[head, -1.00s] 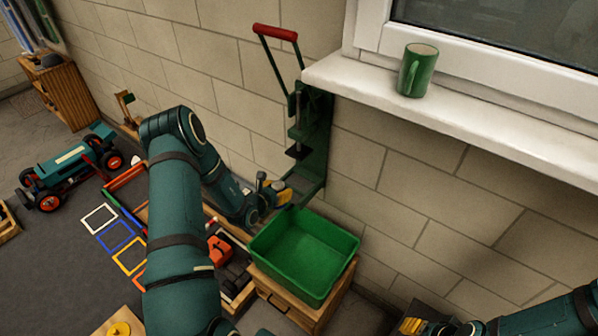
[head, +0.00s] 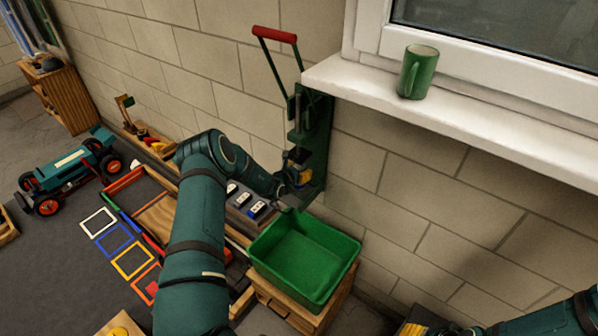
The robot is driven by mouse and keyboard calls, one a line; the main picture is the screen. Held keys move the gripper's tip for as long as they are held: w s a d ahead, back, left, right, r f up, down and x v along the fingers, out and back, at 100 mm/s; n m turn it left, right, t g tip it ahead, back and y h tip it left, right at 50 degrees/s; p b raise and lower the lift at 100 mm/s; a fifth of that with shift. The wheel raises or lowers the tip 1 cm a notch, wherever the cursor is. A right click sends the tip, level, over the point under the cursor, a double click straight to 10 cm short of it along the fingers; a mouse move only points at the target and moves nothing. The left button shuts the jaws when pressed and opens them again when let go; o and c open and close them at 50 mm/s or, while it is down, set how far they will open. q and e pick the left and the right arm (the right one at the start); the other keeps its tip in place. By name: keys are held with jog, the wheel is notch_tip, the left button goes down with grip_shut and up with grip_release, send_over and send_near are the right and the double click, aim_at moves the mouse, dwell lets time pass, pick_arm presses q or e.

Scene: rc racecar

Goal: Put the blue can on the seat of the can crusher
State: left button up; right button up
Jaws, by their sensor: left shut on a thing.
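The green can crusher (head: 313,125) is fixed to the block wall, its lever with the red handle (head: 274,34) raised. My left gripper (head: 299,170) is at the lower part of the crusher, in front of its seat area. It is shut on the blue can (head: 298,155), of which only a small dark blue part shows; the fingers hide the rest. I cannot tell whether the can touches the seat.
A green bin (head: 335,246) stands on a wooden cabinet (head: 306,314) just below the crusher. A white window sill (head: 470,118) with a green mug (head: 418,72) juts out to the right. A teal toy racecar (head: 70,168) and coloured floor frames lie at the left.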

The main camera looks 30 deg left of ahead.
pick_arm(q)
jog(key=shift+f, duration=0.1)
jog(key=o, duration=0.4)
jog(key=shift+f, duration=0.1)
jog(key=o, duration=0.5)
jog(key=shift+c, duration=0.2)
